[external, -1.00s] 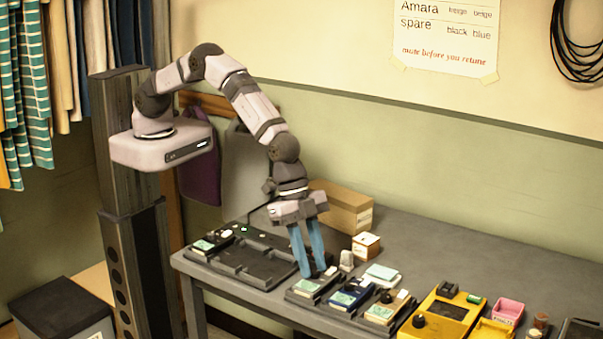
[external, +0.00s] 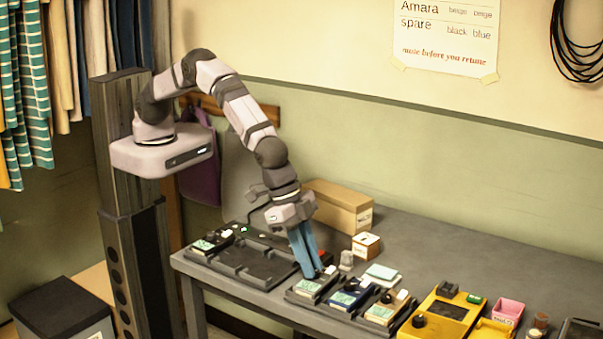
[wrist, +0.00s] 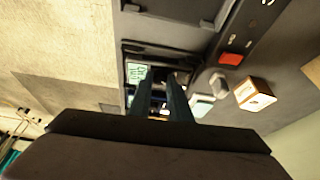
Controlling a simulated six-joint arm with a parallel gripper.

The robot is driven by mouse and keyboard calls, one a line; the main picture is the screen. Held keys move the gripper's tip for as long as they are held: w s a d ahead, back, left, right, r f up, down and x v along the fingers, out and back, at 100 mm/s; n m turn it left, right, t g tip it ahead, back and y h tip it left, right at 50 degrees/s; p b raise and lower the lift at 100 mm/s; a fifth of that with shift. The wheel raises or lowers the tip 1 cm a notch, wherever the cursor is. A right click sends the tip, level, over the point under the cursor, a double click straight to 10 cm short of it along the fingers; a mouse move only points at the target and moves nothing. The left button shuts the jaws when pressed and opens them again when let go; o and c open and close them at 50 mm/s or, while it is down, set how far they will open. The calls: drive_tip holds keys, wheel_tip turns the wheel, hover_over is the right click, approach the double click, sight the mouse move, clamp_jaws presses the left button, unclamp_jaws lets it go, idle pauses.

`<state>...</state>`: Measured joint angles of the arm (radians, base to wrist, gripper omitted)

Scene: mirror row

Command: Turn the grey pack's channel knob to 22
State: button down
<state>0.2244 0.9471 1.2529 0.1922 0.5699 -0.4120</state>
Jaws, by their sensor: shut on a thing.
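A pack (external: 305,288) with a pale green face stands at the left end of the front row in the external view. I take it for the grey pack. Its lit green face (wrist: 137,73) also shows in the wrist view. My gripper (external: 315,274) reaches down at the pack's far right corner, its blue fingers close together and shut on the pack's dark knob. The fingers mostly hide the knob, and its pointer and the channel number cannot be read. In the wrist view my gripper (wrist: 165,77) has its fingertips just right of the green face.
A blue pack (external: 350,293) and a beige-topped pack (external: 386,308) stand close on the right. A small grey object (external: 346,260) and an open-fronted small box (external: 366,245) are behind. A dark charger tray (external: 250,264) lies left.

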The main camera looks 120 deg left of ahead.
drive_tip(key=shift+d+n+y+b, duration=0.2)
drive_tip(key=shift+n+y+b, duration=0.5)
drive_tip(key=shift+n+b, duration=1.05)
drive_tip(key=c, duration=1.9)
unclamp_jaws()
drive_tip(key=b+v, duration=0.2)
drive_tip(key=v, duration=0.5)
drive_tip(key=shift+r, duration=0.2)
drive_tip(key=shift+w, duration=0.1)
